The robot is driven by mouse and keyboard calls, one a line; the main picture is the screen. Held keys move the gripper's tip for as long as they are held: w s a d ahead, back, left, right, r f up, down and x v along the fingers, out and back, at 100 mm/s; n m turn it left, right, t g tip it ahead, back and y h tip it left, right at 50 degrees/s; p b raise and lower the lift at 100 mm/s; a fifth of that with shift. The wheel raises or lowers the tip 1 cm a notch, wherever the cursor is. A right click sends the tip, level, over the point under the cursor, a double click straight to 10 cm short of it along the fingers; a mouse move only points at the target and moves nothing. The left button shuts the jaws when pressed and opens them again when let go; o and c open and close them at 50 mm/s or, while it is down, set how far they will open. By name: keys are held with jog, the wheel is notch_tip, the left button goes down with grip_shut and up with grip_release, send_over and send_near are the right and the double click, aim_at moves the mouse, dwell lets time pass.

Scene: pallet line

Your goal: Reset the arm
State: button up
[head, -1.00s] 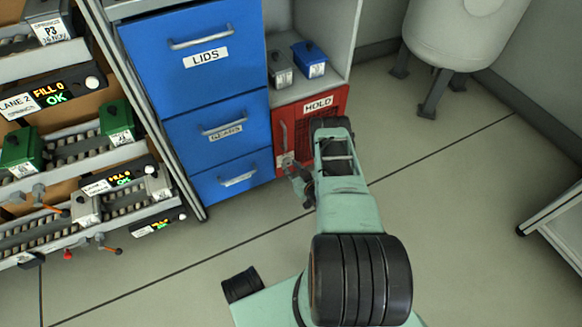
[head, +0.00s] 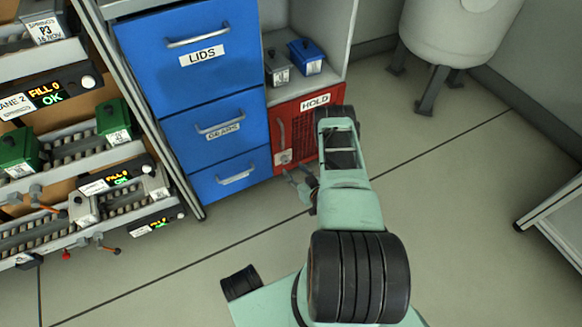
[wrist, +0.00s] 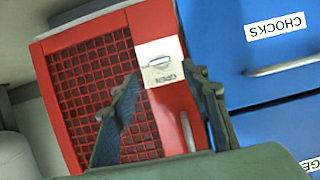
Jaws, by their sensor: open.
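My arm reaches forward over the floor in the head view, toward the red HOLD cabinet (head: 294,133). My gripper shows small beside the arm's end in the head view (head: 303,186), partly hidden by the arm. In the wrist view my gripper (wrist: 165,95) has its two fingers spread apart with nothing between them. I cannot tell the distance from the fingertips to the door.
Blue drawers (head: 210,125) stand left of the red cabinet. A grey bin (head: 278,68) and a blue bin (head: 306,57) sit above it. Sloped roller racks (head: 75,150) are at the left. A pale tank (head: 455,35) stands at the back right.

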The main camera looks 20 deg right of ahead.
jog(key=shift+v, duration=0.85)
jog(key=shift+r, duration=0.1)
